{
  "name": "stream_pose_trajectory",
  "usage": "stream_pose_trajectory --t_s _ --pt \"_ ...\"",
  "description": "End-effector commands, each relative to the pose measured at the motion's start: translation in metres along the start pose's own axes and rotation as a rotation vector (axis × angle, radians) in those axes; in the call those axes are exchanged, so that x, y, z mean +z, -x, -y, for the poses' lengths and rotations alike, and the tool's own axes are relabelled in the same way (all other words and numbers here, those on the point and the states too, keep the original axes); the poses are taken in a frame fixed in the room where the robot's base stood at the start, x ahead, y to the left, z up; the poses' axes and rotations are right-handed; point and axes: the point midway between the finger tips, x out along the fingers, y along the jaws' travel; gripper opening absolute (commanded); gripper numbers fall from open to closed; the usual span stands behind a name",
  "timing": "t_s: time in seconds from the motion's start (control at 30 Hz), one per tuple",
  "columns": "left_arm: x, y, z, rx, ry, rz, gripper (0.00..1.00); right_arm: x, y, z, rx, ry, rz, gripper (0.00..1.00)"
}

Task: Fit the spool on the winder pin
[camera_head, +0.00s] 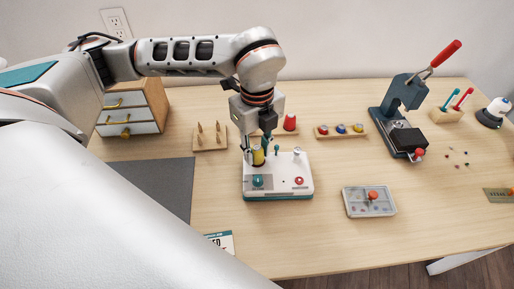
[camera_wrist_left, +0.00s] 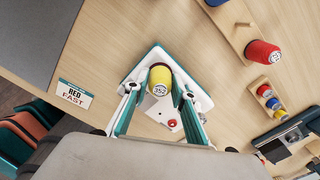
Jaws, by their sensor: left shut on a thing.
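The winder (camera_head: 290,186) is a white box with a teal base, a teal knob and a red knob on its top. It also shows in the left wrist view (camera_wrist_left: 197,101). My left gripper (camera_head: 256,156) points down over the winder's back left part. It is shut on a yellow spool (camera_head: 258,158), whose white numbered end faces the camera in the left wrist view (camera_wrist_left: 160,76). The spool is at or just above the winder's top. The pin under it is hidden, so I cannot tell whether it is on the pin. My right gripper is out of view.
A peg rack (camera_head: 210,137) stands to the left, a small spool rack (camera_head: 341,131) to the right. A card reading "RED FAST" (camera_wrist_left: 74,94) lies in front. A lever press (camera_head: 403,115) stands further right.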

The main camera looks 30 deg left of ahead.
Motion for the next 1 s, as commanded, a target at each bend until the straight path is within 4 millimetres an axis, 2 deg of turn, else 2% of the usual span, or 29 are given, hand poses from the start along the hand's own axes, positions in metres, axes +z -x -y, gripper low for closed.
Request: stream_pose_trajectory --t_s 0.17,0.2,0.23,0.27,0.67,0.77,1.0 --pt "0.0 -0.001 0.0 0.0 0.0 0.0 0.13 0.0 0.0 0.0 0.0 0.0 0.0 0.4" --pt "0.0 -0.001 0.0 0.0 0.0 0.0 0.35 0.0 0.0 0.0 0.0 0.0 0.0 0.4" --pt "0.0 -0.001 0.0 0.0 0.0 0.0 0.43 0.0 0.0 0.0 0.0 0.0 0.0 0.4" --pt "0.0 -0.001 0.0 0.0 0.0 0.0 0.45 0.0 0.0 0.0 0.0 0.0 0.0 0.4" --pt "0.0 0.004 0.001 -0.001 0.001 0.001 0.45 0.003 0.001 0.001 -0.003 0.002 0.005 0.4" --pt "0.001 0.015 0.001 -0.004 0.001 0.002 0.45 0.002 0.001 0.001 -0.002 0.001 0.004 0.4" --pt "0.001 0.063 0.001 -0.005 0.001 0.002 0.45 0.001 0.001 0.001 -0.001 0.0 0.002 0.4"
